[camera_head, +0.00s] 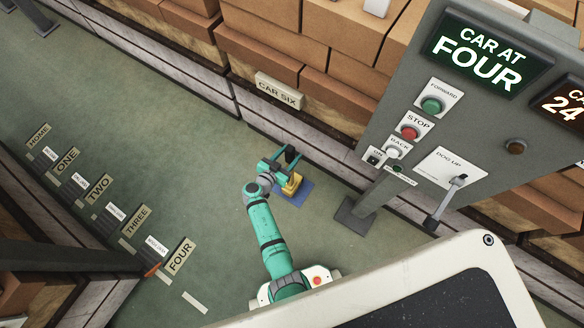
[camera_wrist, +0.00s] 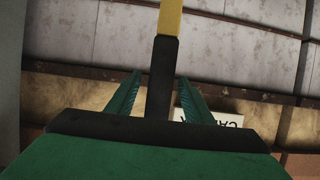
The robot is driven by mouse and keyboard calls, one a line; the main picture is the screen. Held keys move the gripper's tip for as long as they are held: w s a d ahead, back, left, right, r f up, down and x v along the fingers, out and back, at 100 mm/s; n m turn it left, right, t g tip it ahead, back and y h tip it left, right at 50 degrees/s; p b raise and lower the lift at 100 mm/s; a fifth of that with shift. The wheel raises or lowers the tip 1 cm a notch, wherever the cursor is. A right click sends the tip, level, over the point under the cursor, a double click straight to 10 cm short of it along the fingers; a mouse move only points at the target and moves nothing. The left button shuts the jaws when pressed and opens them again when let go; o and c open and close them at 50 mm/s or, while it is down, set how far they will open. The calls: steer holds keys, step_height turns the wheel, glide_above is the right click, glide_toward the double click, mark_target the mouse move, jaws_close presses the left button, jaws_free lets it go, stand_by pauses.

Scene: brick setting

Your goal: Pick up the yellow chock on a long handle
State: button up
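The yellow chock (camera_head: 291,185) stands on a blue mat (camera_head: 305,194) on the floor, with my wrist partly over it. Its long handle shows in the wrist view, with a yellow shaft (camera_wrist: 171,16) and a black grip (camera_wrist: 162,75). In the head view my gripper (camera_head: 282,161) is at the dark top of the handle. In the wrist view the gripper's two green fingers (camera_wrist: 159,77) stand apart, one on either side of the black grip. A narrow gap shows at the left finger. The right fingertip is close to the grip, and contact there cannot be told.
A grey control panel (camera_head: 475,110) on a post stands to the right of the mat. A low wall with brick-like stacks and a CAR SIX sign (camera_head: 278,91) runs behind. Floor signs such as FOUR (camera_head: 180,256) lie left. Green floor between is clear.

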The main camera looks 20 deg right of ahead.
jaws_close()
stand_by(1.1)
steer(key=shift+w+r, duration=0.15)
